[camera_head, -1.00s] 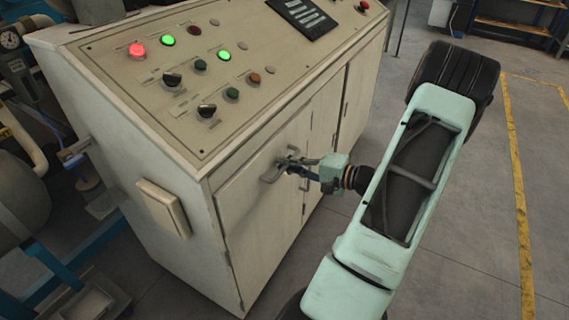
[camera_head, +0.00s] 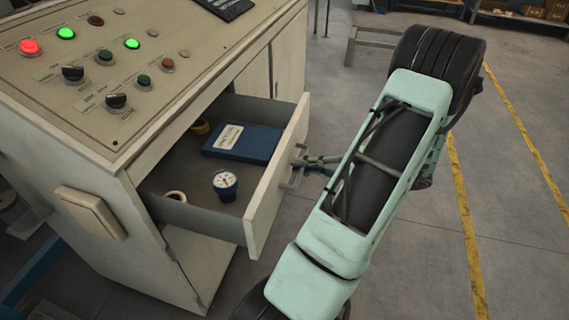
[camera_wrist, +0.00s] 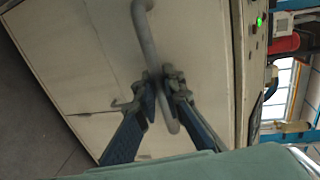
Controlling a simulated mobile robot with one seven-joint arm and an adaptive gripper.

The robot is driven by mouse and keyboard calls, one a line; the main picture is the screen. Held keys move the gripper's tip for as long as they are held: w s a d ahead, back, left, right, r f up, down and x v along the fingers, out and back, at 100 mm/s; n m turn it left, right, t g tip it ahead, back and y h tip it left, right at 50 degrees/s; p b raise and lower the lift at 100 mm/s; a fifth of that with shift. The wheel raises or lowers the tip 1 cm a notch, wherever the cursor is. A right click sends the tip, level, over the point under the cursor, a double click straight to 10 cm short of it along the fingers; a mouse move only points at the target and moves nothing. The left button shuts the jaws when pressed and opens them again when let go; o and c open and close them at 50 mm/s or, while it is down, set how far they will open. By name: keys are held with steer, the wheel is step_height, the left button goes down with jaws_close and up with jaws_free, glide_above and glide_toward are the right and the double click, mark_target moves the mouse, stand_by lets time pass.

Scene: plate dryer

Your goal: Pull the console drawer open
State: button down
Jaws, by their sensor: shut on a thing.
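The console drawer (camera_head: 278,180) stands well out of the beige console (camera_head: 150,225) in the head view. Its inside shows a blue book (camera_head: 242,143), a round dial gauge (camera_head: 225,184) and rolls of tape (camera_head: 176,197). My gripper (camera_head: 300,163) is at the outer face of the drawer front, at its handle. In the wrist view my gripper (camera_wrist: 163,98) is shut on the grey bar handle (camera_wrist: 148,45), with one finger on each side of the bar. My arm partly hides the handle in the head view.
The console top carries lit lamps (camera_head: 66,33), knobs and a dark keypad. A beige box (camera_head: 92,211) sits on its side wall. Grey floor with yellow lines (camera_head: 465,190) lies open to the right. Shelves stand at the back.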

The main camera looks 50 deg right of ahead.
steer(key=shift+f+v, duration=0.25)
steer(key=shift+v, duration=0.9)
steer(key=shift+f+v, duration=0.25)
steer(key=shift+v, duration=0.9)
steer(key=c, duration=2)
jaws_free()
steer(key=shift+c, duration=0.2)
steer(key=v, duration=1.2)
steer(key=shift+d, duration=0.1)
